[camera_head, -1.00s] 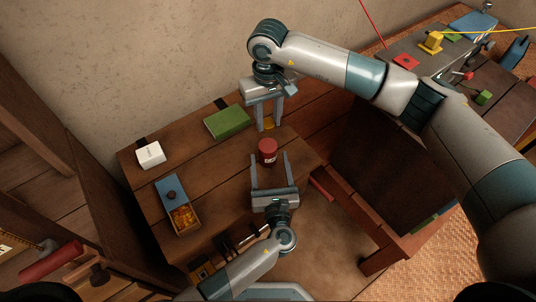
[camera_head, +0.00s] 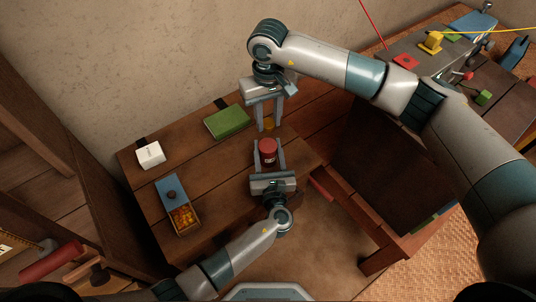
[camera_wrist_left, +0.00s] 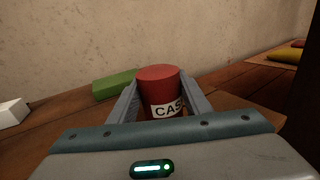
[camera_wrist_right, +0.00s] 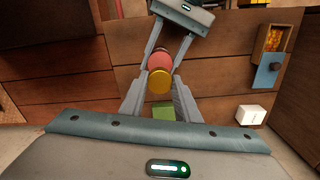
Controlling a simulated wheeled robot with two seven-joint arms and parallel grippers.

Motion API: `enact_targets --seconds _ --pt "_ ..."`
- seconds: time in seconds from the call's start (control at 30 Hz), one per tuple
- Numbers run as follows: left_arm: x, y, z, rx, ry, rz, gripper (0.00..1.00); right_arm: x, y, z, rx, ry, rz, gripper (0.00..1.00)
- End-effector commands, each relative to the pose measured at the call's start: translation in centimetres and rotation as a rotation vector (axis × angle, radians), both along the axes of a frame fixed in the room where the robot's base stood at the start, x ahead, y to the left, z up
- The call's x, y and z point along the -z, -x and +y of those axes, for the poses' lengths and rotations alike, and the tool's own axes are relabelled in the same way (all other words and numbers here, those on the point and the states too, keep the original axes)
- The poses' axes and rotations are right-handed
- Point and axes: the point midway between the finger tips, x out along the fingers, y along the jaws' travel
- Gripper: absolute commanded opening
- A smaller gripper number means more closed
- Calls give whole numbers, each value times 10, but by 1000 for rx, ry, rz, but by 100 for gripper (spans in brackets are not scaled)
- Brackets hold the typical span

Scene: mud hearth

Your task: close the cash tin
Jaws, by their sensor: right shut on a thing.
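The cash tin (camera_head: 268,146) is a small red can with a white label, standing upright on the wooden table. The label reads "CAS" in the left wrist view (camera_wrist_left: 158,88). My left gripper (camera_head: 268,146) is open, with one finger on each side of the tin. My right gripper (camera_head: 267,126) is shut on a round yellow lid (camera_head: 268,123), held apart from the tin, just behind it in the head view. In the right wrist view the yellow lid (camera_wrist_right: 160,80) sits between the fingers, and the red tin (camera_wrist_right: 160,61) shows beyond it.
A green block (camera_head: 228,121) lies behind the tin to the left. A white box (camera_head: 150,155) and a blue-lidded tray (camera_head: 172,187) with orange pieces stand farther left. The table's front edge is close to the tin.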

Motion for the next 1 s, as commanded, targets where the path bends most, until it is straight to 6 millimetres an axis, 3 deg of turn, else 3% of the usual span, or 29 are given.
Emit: enact_targets --seconds 0.07,0.23,0.63,1.0 --pt "0 0 0 0 0 0 4 0 0 0 0 0 0 9" --pt "0 0 0 0 0 0 4 5 0 0 0 0 1 9" --pt "0 0 0 0 0 0 4 48 1 0 0 2 0 9" --pt "0 0 0 0 0 0 4 50 1 0 0 1 0 9"
